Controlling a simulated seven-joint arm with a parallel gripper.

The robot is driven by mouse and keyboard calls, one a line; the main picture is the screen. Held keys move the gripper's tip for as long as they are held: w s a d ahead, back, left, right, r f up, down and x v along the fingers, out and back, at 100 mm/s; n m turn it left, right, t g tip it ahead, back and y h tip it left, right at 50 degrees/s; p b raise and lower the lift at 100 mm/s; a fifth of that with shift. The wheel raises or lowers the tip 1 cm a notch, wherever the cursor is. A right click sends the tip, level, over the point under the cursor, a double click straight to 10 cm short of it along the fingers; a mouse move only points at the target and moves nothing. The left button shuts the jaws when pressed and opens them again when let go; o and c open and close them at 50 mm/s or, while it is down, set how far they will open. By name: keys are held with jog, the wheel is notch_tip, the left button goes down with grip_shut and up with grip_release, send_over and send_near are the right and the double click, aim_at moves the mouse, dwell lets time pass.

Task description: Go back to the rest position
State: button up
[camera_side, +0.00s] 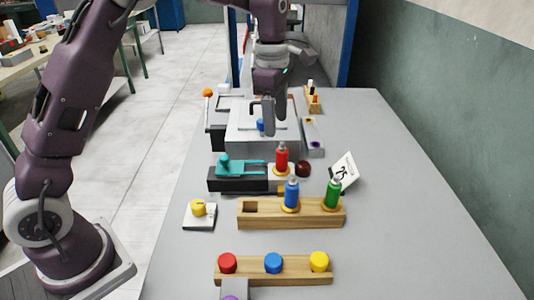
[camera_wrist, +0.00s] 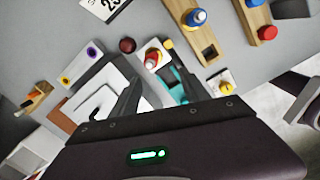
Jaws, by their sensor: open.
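My gripper (camera_side: 274,128) hangs above the grey-white box (camera_side: 250,143) at the back of the table, fingers pointing down. In the wrist view my gripper (camera_wrist: 158,72) is open, with its two dark fingers apart and nothing held between them. A red bottle (camera_side: 281,160) stands beside the teal press (camera_side: 240,168), in front of the grey-white box. In the wrist view the red bottle (camera_wrist: 152,60) shows beyond the fingertips.
A wooden rack (camera_side: 265,212) holds a blue bottle (camera_side: 291,194) and a green bottle (camera_side: 333,194); its left hole is empty. A tilted number card (camera_side: 344,172) stands behind. A front rack (camera_side: 290,268) carries red, blue and yellow caps. The right table side is clear; a green wall (camera_side: 440,110) borders it.

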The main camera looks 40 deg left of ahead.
jog(key=s+r+m+t, duration=0.1)
jog(key=s+r+m, duration=0.45)
jog(key=s, duration=0.35)
jog(key=s+r+m+t, duration=0.2)
jog(key=s+r+m, duration=0.35)
jog(key=s, duration=0.25)
jog(key=s+f+m+t, duration=0.2)
jog(key=s+f+m, duration=0.2)
jog(key=s+m, duration=0.7)
jog(key=s, duration=0.3)
jog(key=shift+s+d, duration=0.3)
jog(key=shift+d, duration=0.1)
